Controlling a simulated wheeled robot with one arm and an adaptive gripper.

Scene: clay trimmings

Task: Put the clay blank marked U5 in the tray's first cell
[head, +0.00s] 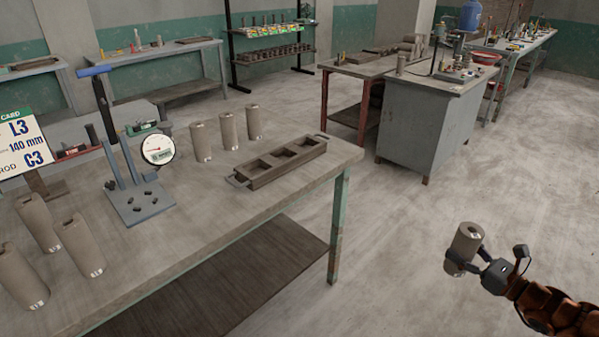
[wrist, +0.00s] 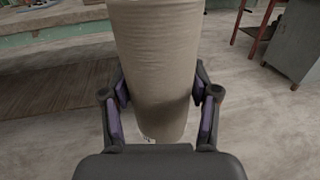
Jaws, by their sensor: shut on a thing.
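My gripper (head: 477,267) is shut on a grey-brown clay blank (head: 466,243) at the right of the head view. The blank is held nearly upright over the floor, away from the table. In the wrist view the blank (wrist: 152,65) stands between both fingers; a small mark at its lower end is too small to read. The tray (head: 281,162) lies on the table near its right edge, and its several square cells look empty. Other blanks stand on the table, three behind the tray (head: 228,130) and several at the front left (head: 78,245); their marks are unreadable.
A stand with a dial gauge (head: 157,150) and blue lever is on the table (head: 200,240). A card sign (head: 20,144) stands at the left. A grey cabinet (head: 430,135) is behind. Open floor lies between the table and my gripper.

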